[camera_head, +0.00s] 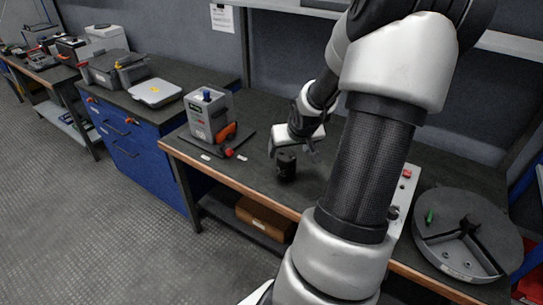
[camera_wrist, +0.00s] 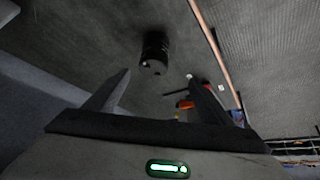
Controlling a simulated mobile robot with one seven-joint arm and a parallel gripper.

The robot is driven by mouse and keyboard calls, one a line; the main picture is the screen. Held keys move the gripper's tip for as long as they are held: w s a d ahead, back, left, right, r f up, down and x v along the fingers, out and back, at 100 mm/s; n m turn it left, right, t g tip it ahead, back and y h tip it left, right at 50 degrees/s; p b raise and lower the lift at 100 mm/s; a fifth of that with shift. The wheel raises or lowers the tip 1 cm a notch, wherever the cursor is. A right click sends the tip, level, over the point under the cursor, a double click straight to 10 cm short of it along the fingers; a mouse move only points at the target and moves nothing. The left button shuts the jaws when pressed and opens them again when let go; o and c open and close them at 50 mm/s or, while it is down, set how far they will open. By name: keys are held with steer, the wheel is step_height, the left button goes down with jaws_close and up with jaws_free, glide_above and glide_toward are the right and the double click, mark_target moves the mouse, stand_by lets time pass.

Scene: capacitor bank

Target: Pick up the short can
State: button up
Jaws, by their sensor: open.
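The short can (camera_head: 286,168) is a small black cylinder standing upright on the dark workbench top (camera_head: 255,165). In the wrist view the can (camera_wrist: 155,50) shows beyond my fingertips, a little left of the line midway between them. My gripper (camera_wrist: 160,80) is open, and nothing is between its fingers. The fingers are small and partly unclear there.
A grey device (camera_head: 210,117) with an orange-red tool (camera_head: 227,132) stands left on the bench. A round grey divided tray (camera_head: 467,262) is at right, past a pale panel with red buttons (camera_head: 407,174). The bench's wooden front edge (camera_head: 225,178) is near the can. Bench around the can is clear.

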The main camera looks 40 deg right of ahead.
mark_target(289, 160)
steer(key=b+x, duration=0.1)
steer(key=x, duration=0.3)
steer(key=b+x, duration=0.2)
steer(key=x, duration=0.1)
steer(key=s+d+b+x, duration=0.1)
steer(key=b+x, duration=0.1)
steer(key=x, duration=0.2)
steer(key=shift+w+d+f, duration=0.15)
steer(key=shift+w+f, duration=0.05)
steer(key=shift+f, duration=0.15)
steer(key=shift+w+r+b+x, duration=0.15)
steer(key=shift+b+x, duration=0.3)
steer(key=shift+x, duration=0.6)
steer(key=shift+w+r+b+x, duration=0.15)
steer(key=shift+b+x, duration=0.25)
steer(key=shift+x, duration=0.65)
steer(key=shift+w+b+x, duration=0.15)
steer(key=shift+b+x, duration=0.3)
steer(key=shift+x, duration=0.6)
steer(key=shift+d, duration=0.15)
steer(key=shift+r, duration=0.1)
steer(key=c, duration=1.6)
